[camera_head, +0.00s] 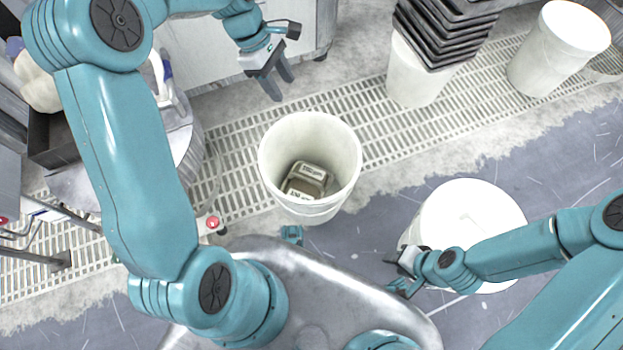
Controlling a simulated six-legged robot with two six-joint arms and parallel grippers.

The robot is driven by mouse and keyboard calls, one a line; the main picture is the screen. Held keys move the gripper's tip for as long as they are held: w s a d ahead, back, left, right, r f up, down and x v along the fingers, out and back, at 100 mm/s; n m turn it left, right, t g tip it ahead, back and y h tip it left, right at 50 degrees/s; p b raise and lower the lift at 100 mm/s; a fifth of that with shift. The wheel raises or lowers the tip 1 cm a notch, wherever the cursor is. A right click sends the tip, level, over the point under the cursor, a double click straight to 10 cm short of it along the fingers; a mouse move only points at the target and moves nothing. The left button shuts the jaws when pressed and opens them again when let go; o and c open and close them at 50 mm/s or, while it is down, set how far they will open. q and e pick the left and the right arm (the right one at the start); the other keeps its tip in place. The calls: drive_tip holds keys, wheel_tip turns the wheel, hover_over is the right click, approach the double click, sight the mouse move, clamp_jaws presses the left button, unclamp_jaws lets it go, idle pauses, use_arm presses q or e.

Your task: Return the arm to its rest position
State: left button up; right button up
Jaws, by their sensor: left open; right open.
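My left arm is raised and bent over at the left. Its gripper (274,82) is open and empty, hanging above the floor grating behind the open white bucket. My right arm comes in from the right, and its gripper (393,272) is open with nothing seen between its fingers. It is low, at the left edge of a white round lidded drum or bucket (465,205), with the forearm passing in front of it. I cannot tell whether the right gripper touches the drum.
An open white bucket (283,150) holds labelled blocks (306,178). A white bin (415,80) carries a stack of dark trays (447,28). Another white bucket (560,50) stands at the far right. A red button (212,222) is at left. Grating (240,150) crosses the floor.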

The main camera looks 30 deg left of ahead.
idle(0.4)
use_arm(q)
drive_tip(key=s+d+f+m+g, duration=0.1)
drive_tip(key=s+d+f+m, duration=0.6)
drive_tip(key=s+d+f, duration=0.3)
drive_tip(key=s+d+f+m+g, duration=0.1)
drive_tip(key=s+d+f+m, duration=0.6)
drive_tip(key=s+f, duration=0.6)
drive_tip(key=w+r+m+t+p, duration=0.1)
drive_tip(key=r+p, duration=1.1)
drive_tip(key=w+r+m+t+p, duration=0.1)
drive_tip(key=w+r+p, duration=0.1)
drive_tip(key=r+p, duration=1)
drive_tip(key=shift+w+r+m+y+p, duration=0.25)
drive_tip(key=shift+r+m+y+p, duration=0.1)
drive_tip(key=shift+r, duration=0.1)
